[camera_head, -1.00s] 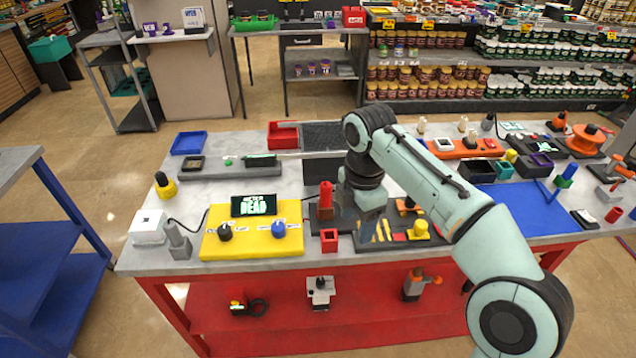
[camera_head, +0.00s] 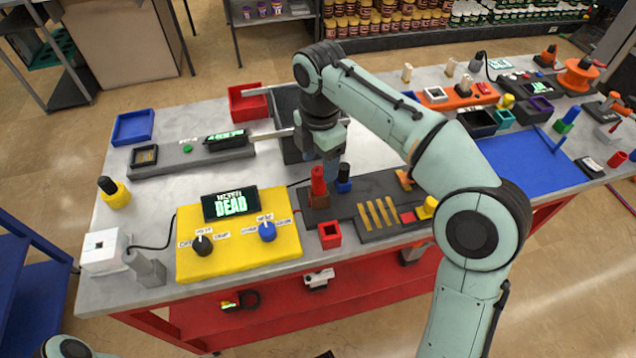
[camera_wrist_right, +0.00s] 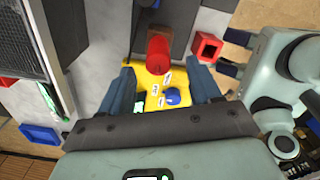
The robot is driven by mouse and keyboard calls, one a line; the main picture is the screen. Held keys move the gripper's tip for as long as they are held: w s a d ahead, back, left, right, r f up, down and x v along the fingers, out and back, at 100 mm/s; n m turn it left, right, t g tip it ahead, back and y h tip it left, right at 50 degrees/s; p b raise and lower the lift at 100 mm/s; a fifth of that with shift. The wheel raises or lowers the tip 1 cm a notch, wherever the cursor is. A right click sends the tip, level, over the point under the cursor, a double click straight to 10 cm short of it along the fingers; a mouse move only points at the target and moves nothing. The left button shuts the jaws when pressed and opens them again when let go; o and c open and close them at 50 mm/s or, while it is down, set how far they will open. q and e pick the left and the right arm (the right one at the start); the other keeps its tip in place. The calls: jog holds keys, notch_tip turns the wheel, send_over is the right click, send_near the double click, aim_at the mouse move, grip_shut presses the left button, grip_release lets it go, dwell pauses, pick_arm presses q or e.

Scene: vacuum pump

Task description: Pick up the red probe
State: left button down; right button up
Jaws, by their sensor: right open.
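The red probe (camera_head: 318,181) stands upright in a brown block on the dark board, beside a blue-and-black piece (camera_head: 344,178). My right gripper (camera_head: 329,163) is just above and behind it in the head view. In the right wrist view the red probe (camera_wrist_right: 158,53) shows between the two spread blue-grey fingers of my right gripper (camera_wrist_right: 161,72). The fingers are open and hold nothing; I see gaps on both sides of the probe. My left gripper is out of the head view; dark parts by the arm at the right of the wrist view may belong to it.
A yellow panel (camera_head: 190,263) with knobs and a display reading DEAD stands left of the probe. A small red square box (camera_head: 330,236) is just in front. A grey tray (camera_head: 284,105) lies behind. Yellow strips (camera_head: 378,214) lie on the board to the right.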

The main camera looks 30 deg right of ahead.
aim_at(320, 180)
notch_tip(320, 180, down, 2)
jog(key=shift+w+f, duration=0.1)
jog(key=shift+f, duration=0.15)
jog(key=shift+d+f+b, duration=0.1)
jog(key=shift+f+b, duration=0.8)
jog(key=shift+f, duration=1.5)
grip_shut()
jog(key=shift+r, duration=0.1)
